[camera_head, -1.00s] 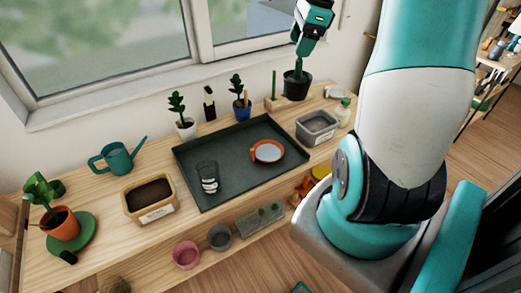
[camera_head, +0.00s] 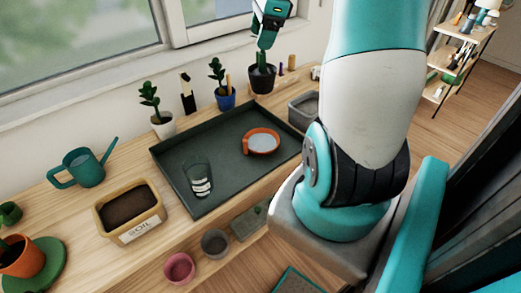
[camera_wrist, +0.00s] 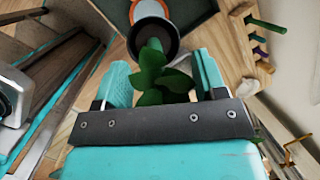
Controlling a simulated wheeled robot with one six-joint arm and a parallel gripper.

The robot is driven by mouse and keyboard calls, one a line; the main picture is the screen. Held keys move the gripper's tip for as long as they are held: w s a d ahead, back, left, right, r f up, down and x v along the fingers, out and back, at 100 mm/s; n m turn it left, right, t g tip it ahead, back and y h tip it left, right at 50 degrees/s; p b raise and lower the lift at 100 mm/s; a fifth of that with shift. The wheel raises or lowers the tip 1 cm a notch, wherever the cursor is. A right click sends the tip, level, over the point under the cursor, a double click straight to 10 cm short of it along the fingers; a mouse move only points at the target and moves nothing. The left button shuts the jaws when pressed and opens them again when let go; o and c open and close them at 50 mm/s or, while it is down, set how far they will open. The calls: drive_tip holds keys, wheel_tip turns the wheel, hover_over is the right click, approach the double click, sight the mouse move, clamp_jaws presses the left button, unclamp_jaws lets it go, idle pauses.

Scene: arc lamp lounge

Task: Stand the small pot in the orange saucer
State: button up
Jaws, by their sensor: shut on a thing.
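The small pot (camera_head: 262,79) is dark, with a green plant in it. It hangs upright under my gripper (camera_head: 266,42) near the tray's far right corner. In the wrist view my gripper (camera_wrist: 161,66) has its fingers on either side of the plant, and the pot (camera_wrist: 137,40) shows just beyond the fingertips. The exact contact is hidden by leaves. The orange saucer (camera_head: 247,147) lies empty on the dark tray, with a pale inside, left of and nearer than the pot. In the wrist view the saucer (camera_wrist: 133,11) is partly hidden behind the pot.
A peg rack (camera_wrist: 240,40) stands close by.

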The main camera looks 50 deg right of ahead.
sight(275, 71)
wheel_tip(275, 71, down, 21)
idle(0.5)
drive_tip(key=shift+f, duration=0.15)
drive_tip(key=o, duration=1.1)
drive_tip(key=shift+o, duration=0.2)
drive_tip(key=v, duration=1.2)
drive_tip(key=shift+s, duration=0.1)
drive_tip(key=w+a+r+n+y, duration=0.1)
drive_tip(key=a+r+n, duration=0.2)
drive_tip(key=a+n, duration=0.65)
drive_tip(key=w+a+r+n+y, duration=0.1)
drive_tip(key=a+r+n, duration=0.35)
drive_tip(key=a, duration=0.85)
drive_tip(key=s+a+r+n+g+y, duration=0.1)
drive_tip(key=s+a+n+g, duration=0.2)
drive_tip(key=s+a+n, duration=1.1)
drive_tip(key=a+n, duration=0.3)
drive_tip(key=n, duration=0.2)
